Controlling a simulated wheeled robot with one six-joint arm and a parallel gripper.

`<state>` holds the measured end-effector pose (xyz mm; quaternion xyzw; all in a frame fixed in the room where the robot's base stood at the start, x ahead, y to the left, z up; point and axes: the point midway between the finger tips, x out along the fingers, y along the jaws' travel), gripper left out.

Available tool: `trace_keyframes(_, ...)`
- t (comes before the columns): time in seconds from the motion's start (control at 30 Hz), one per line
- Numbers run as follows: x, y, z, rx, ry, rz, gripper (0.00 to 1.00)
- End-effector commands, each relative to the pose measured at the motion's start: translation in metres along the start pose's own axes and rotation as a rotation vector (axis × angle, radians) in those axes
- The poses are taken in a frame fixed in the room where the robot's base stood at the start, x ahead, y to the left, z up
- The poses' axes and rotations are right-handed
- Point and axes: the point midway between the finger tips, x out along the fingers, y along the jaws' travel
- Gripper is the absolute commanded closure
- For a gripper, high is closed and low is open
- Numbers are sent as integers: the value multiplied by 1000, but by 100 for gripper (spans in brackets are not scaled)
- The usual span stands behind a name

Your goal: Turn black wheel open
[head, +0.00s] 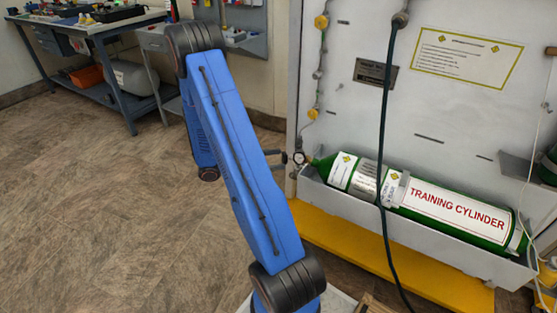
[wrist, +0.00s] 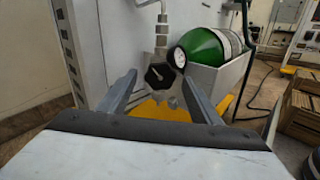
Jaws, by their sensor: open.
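The black wheel (wrist: 160,76) is a dark, many-sided knob with a light pointer mark on its face, seen front-on in the wrist view. It sits below a metal fitting (wrist: 161,35), beside a round gauge (wrist: 177,57). My gripper (wrist: 158,82) is open, one finger to the left and one to the right of the wheel. I cannot tell whether the fingertips touch it. The green training cylinder (head: 430,205) lies in a grey trough; its neck and the gauge (head: 299,158) show in the head view. There my blue arm hides most of the gripper, and the wheel cannot be made out.
A dark hose (head: 384,150) hangs in front of the cylinder. A yellow base (head: 400,262) runs below the trough (head: 440,243). A workbench (head: 100,30) stands at the back left. A wooden crate (wrist: 300,108) is at the right in the wrist view. The floor at left is clear.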

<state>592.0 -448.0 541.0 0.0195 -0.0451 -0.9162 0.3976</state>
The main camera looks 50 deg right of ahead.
Motion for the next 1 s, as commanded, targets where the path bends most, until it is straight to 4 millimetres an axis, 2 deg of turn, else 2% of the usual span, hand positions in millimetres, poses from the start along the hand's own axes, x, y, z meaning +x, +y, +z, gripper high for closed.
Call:
trace_keyframes(0.2,14,0,0,0,0,0,42)
trace_keyframes(0.5,16,0,0,0,0,0,42)
trace_keyframes(0.67,16,0,0,0,0,0,80)
trace_keyframes(0.7,16,0,0,0,0,0,83)
trace_keyframes(1.0,16,0,0,-28,0,0,83)
